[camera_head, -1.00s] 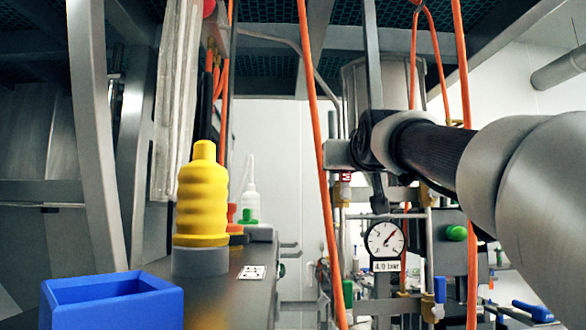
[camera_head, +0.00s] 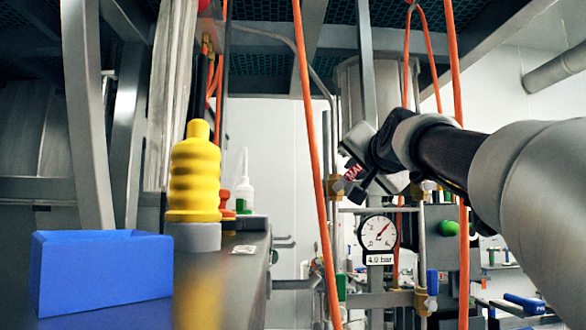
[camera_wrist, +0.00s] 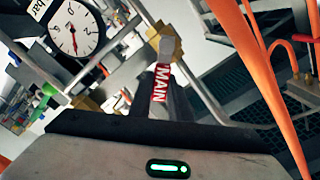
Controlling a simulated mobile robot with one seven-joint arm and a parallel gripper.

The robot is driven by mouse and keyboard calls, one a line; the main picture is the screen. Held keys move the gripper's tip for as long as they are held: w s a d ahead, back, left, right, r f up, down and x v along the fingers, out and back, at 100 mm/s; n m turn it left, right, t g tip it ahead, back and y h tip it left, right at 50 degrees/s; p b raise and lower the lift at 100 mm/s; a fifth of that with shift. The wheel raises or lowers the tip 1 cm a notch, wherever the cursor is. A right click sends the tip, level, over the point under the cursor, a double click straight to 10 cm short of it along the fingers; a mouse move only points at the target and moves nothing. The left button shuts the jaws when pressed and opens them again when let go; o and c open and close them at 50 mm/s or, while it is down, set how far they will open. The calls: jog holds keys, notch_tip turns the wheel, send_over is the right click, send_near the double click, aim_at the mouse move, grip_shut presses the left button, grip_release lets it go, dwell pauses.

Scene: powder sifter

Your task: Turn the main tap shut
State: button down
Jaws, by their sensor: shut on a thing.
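The main tap has a red handle label reading MAIN (camera_head: 354,172), on a brass valve body (camera_head: 334,188) on the pipework right of centre. In the wrist view the MAIN label (camera_wrist: 161,82) runs up from the jaws to the brass body (camera_wrist: 166,42). My gripper (camera_head: 352,166) reaches in from the right, tilted, and is shut on the tap handle. Its jaws hide part of the handle. A round pressure gauge (camera_head: 378,232), labelled 4.0 bar, is below the tap; its needle points to the upper right.
Orange hoses (camera_head: 316,160) hang close beside the tap. A green knob (camera_head: 449,228) and a blue-handled valve (camera_head: 432,283) are lower right. On the left bench are a yellow ribbed bottle (camera_head: 194,180), a blue bin (camera_head: 103,270) and a white bottle (camera_head: 244,190).

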jog(key=shift+d+f+m, duration=0.25)
jog(key=shift+f+m, duration=0.4)
jog(key=shift+m, duration=0.8)
jog(key=shift+d+f+m, duration=0.3)
jog(key=shift+f+m, duration=0.3)
jog(key=shift+m, duration=0.8)
jog(key=shift+d+f+m, duration=0.25)
jog(key=shift+f+m, duration=0.4)
jog(key=shift+m, duration=0.8)
jog(key=shift+f, duration=0.1)
jog(key=c, duration=1.6)
grip_release()
jog(key=shift+c, duration=0.2)
jog(key=shift+s, duration=0.1)
